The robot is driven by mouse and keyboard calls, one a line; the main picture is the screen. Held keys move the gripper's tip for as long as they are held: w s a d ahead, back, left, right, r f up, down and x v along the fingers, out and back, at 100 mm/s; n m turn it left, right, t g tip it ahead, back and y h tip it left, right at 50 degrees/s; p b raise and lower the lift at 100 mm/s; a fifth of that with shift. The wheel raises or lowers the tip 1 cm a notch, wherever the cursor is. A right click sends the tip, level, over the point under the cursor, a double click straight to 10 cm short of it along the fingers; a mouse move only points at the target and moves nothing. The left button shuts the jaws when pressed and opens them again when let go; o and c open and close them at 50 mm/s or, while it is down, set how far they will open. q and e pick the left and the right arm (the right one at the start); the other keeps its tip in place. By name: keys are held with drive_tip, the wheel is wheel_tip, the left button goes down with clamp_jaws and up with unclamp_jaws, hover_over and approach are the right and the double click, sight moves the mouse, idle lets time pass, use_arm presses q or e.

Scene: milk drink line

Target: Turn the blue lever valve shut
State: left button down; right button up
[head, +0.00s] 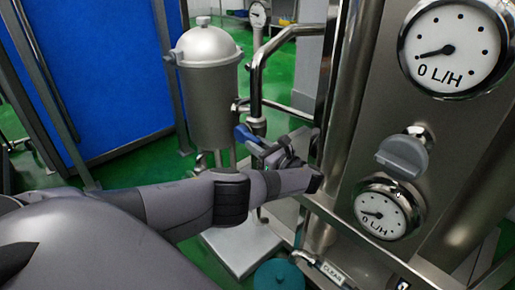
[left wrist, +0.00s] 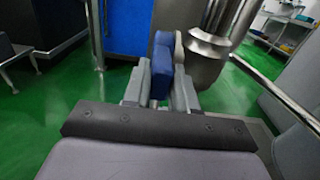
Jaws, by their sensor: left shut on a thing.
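The blue lever (head: 243,133) of the valve sticks out to the left of a steel pipe, near the middle of the head view. My left gripper (head: 275,150) reaches it from the lower right. In the left wrist view the blue lever (left wrist: 162,68) stands between the two grey fingers of my left gripper (left wrist: 160,92), which are shut on it. The valve body is mostly hidden behind my gripper and the lever. My right gripper is in neither view.
A lidded steel vessel (head: 207,95) stands left of the pipe (head: 257,75). A steel panel with a grey knob (head: 403,155), an upper flow gauge (head: 449,50) and a lower flow gauge (head: 382,212) is close on the right. A blue panel (head: 95,70) stands at the left.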

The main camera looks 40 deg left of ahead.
use_arm(q)
drive_tip(key=shift+s+f, duration=0.1)
drive_tip(key=shift+f, duration=0.05)
drive_tip(key=c, duration=1)
unclamp_jaws()
drive_tip(key=shift+d, duration=0.1)
drive_tip(key=d, duration=0.7)
drive_tip(key=shift+s+p, duration=0.4)
drive_tip(key=shift+s, duration=0.05)
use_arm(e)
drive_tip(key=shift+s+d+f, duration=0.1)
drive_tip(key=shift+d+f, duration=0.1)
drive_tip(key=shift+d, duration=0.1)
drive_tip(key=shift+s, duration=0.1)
